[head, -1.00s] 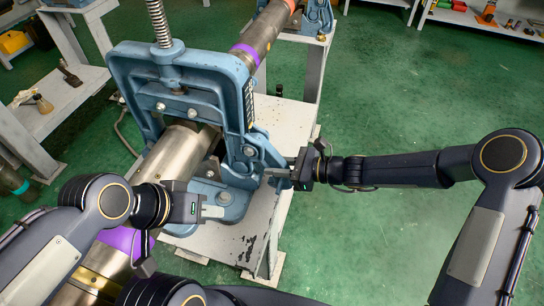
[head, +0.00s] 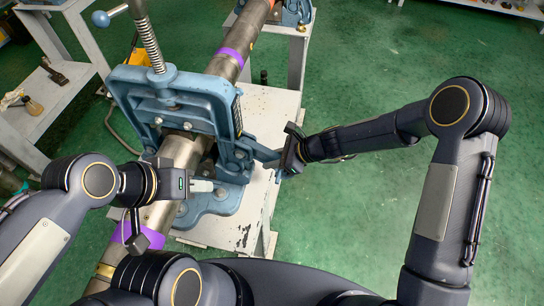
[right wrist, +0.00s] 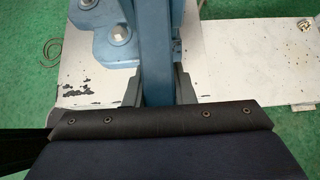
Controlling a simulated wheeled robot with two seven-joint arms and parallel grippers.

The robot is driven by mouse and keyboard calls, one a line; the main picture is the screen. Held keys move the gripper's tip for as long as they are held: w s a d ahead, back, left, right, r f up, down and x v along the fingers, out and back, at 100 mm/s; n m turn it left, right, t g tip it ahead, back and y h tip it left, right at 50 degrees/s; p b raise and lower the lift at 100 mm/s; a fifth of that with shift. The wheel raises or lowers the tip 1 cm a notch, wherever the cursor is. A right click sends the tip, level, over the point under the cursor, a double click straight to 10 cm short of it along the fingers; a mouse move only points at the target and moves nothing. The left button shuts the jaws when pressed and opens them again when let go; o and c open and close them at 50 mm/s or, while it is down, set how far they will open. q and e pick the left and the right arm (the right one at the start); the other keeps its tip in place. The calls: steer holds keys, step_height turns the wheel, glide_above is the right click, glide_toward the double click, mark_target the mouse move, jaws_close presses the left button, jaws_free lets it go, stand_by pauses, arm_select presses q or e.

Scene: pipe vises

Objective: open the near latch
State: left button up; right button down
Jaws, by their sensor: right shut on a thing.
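The blue pipe vise (head: 135,110) stands upright around a steel pipe (head: 183,152) in the head view. Its near latch (head: 263,153) is a flat blue bar sticking out from the vise's right side, angled away from the frame. My right gripper (head: 287,163) is shut on the latch's outer end. In the right wrist view the latch (right wrist: 155,55) runs between the two fingers (right wrist: 158,90). My left gripper (head: 208,187) is in front of the vise, above its base, with no object visible in it; its finger gap is too small to tell.
The vise sits on a worn white stand (head: 262,215). A second stand (head: 292,50) with another vise is behind it. The pipe has purple bands (head: 238,47). A side bench (head: 45,95) is at left. Green floor (head: 370,75) is clear at right.

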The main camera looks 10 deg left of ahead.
steer(key=c, duration=1.2)
jaws_free()
steer(key=v, duration=0.7)
steer(key=shift+d+r, duration=0.25)
steer(key=shift+d, duration=0.05)
steer(key=s+d+r+n+t+h, duration=0.1)
steer(key=s+d+r+n, duration=0.3)
steer(key=d+r, duration=0.25)
steer(key=s+d+r+n+t+h, duration=0.1)
steer(key=s+d+r+n, duration=0.25)
steer(key=d+r, duration=0.3)
steer(key=s+d+r+n+t+h, duration=0.1)
steer(key=s+d+n+h, duration=0.1)
steer(key=s+d+n, duration=0.2)
steer(key=s+d+r+n+t+h, duration=0.1)
steer(key=s+d+n, duration=0.4)
steer(key=s, duration=0.5)
steer(key=shift+s+d+r+t+h, duration=0.3)
steer(key=shift+d+t+h, duration=0.3)
steer(key=shift+d, duration=0.4)
